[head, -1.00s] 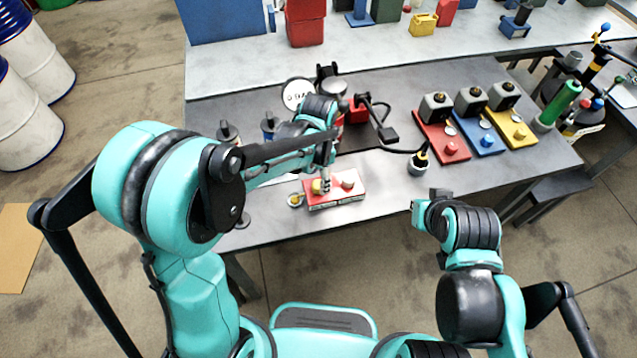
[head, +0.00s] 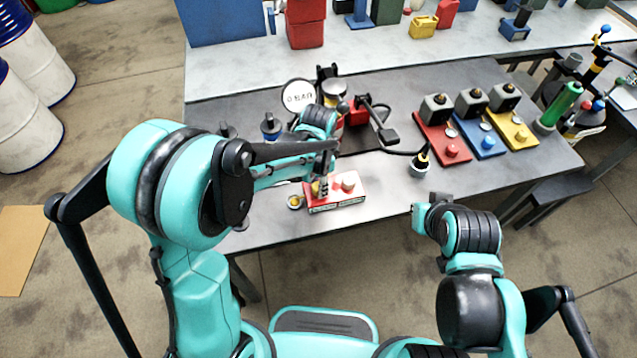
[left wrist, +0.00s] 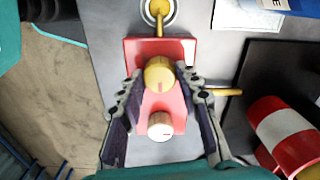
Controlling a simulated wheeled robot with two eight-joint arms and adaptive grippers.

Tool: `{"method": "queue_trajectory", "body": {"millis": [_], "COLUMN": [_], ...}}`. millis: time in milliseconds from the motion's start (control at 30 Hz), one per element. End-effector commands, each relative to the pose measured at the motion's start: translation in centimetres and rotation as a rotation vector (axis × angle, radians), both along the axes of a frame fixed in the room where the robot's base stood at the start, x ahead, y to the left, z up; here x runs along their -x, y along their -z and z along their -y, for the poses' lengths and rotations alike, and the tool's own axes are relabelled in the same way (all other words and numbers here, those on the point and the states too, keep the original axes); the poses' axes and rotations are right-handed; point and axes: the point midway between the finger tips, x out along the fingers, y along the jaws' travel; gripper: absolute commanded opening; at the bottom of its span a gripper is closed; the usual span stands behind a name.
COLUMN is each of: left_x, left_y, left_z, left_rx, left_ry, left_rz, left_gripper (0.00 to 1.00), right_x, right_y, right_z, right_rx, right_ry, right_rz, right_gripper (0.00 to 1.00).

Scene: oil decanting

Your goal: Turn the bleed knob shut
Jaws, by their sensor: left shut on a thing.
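A red valve block (head: 335,196) with a white front lies near the table's front edge. It carries a gold knob (left wrist: 159,73) and a pale pink-white knob (left wrist: 160,124), which also shows in the head view (head: 348,181). Neither knob's label can be read, so I cannot tell which is the bleed knob. My left gripper (head: 322,188) is over the block. In the left wrist view, its two dark fingers (left wrist: 159,78) are on either side of the gold knob and closed on it. My right gripper (head: 430,207) hangs in front of the table, away from the block; its jaw opening is unclear.
A round gauge (head: 298,96) stands behind my left gripper. A small black-and-yellow fitting (head: 421,160) with a hose stands to the right of the block. Red (head: 440,140), blue (head: 487,133) and yellow (head: 512,128) base units stand farther right. Bare table lies between the block and the fitting.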

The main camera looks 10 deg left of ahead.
Motion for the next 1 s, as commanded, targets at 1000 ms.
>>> {"method": "queue_trajectory", "body": {"millis": [1000], "left_x": [0.0], "left_y": [0.02], "left_z": [-0.01], "left_rx": [0.0], "left_ry": [-0.798], "left_rz": [0.0], "left_gripper": [0.05], "right_x": [-0.01], "right_y": [0.95], "right_z": [0.0], "right_rx": [0.0], "right_ry": [0.0], "right_rz": [0.0], "right_gripper": [0.0]}}
